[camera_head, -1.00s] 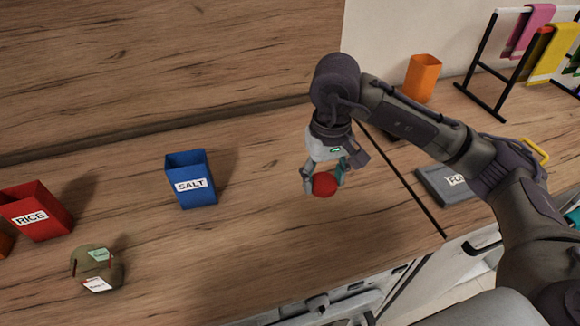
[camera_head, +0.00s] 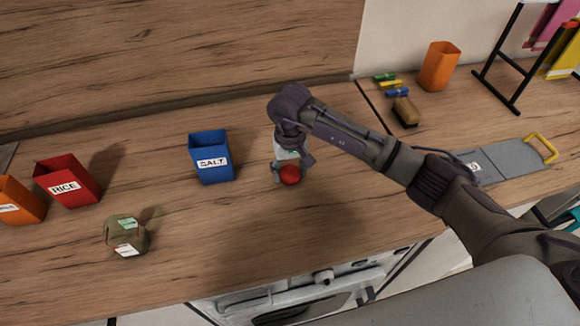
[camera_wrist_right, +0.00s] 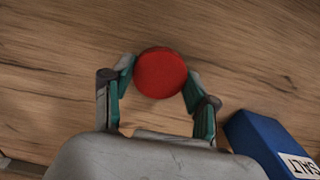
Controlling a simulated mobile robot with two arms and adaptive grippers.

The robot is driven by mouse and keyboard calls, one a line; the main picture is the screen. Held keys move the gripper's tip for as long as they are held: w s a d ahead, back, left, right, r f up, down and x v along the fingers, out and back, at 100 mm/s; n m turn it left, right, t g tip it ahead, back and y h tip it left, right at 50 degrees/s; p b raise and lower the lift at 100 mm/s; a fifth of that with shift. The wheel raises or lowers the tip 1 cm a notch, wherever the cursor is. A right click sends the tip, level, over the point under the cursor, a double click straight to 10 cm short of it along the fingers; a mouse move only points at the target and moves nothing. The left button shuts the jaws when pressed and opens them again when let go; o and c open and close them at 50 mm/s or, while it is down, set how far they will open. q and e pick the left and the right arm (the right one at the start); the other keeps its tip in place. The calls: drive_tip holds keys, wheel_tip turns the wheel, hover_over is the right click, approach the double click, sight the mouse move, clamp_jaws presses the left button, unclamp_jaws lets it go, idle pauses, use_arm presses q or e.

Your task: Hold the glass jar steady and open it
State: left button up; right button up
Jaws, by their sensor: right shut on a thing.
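My right gripper (camera_head: 289,174) is shut on a round red lid-like piece (camera_head: 290,175), above the wood counter right of the blue SALT bin. In the right wrist view the red disc (camera_wrist_right: 161,73) sits between the fingertips of my right gripper (camera_wrist_right: 158,80). Its underside is hidden, so I cannot tell whether it is attached to anything. A squat olive-brown container (camera_head: 127,236) with small labels stands at the front left of the counter. I cannot tell whether it is the glass jar; no other clear jar shows. My left gripper is not in view.
A blue SALT bin (camera_head: 211,157), a red RICE bin (camera_head: 67,181) and an orange bin (camera_head: 20,202) stand left. An orange cup (camera_head: 439,66), a brush-like block (camera_head: 405,110) and a grey board (camera_head: 509,158) are right. The counter's front middle is clear.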

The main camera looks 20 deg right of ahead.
drive_tip(key=shift+f, duration=0.25)
drive_tip(key=shift+f, duration=0.1)
drive_tip(key=shift+f, duration=0.1)
drive_tip(key=o, duration=1.3)
